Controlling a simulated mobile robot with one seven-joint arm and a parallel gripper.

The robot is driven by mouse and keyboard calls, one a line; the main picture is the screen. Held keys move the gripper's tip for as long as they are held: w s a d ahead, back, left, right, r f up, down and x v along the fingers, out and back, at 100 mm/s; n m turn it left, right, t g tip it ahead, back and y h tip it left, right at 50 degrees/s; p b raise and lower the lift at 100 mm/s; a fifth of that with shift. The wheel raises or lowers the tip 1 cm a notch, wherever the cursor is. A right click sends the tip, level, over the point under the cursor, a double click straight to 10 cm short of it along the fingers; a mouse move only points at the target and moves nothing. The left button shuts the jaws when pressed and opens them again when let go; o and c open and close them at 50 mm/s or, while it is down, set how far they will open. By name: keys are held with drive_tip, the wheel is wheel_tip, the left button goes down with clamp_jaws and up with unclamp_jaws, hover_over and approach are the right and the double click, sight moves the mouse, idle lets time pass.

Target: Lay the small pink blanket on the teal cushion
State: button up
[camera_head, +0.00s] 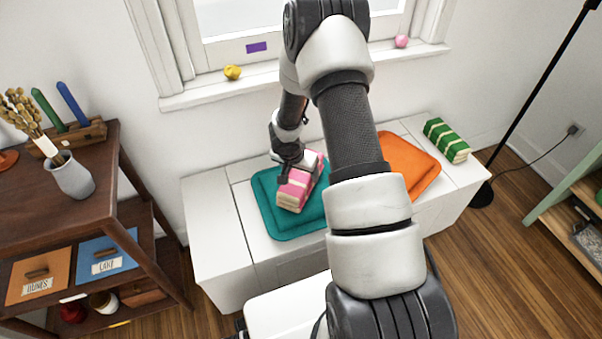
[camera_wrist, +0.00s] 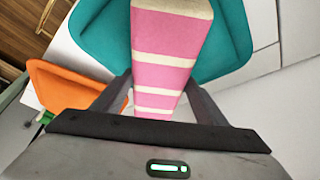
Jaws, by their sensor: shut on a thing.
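The small pink blanket (camera_head: 295,192) is a folded bundle with cream stripes. It is over the teal cushion (camera_head: 270,220), which lies on the white bench. My gripper (camera_head: 297,172) is shut on the blanket's upper end. In the wrist view the pink blanket (camera_wrist: 166,60) sits between the two fingers of my gripper (camera_wrist: 152,95), with the teal cushion (camera_wrist: 100,35) beyond it. I cannot tell whether the blanket's underside touches the cushion. My arm hides part of the cushion's right side.
An orange cushion (camera_head: 408,165) and a green striped folded blanket (camera_head: 446,140) lie to the right on the white bench (camera_head: 215,225). A dark wooden shelf (camera_head: 130,170) with a vase stands at left. A black lamp pole (camera_head: 535,85) stands at right. The bench's left end is bare.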

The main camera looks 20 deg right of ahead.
drive_tip(key=shift+f+b, duration=0.15)
drive_tip(key=shift+b, duration=0.2)
drive_tip(key=o, duration=1.2)
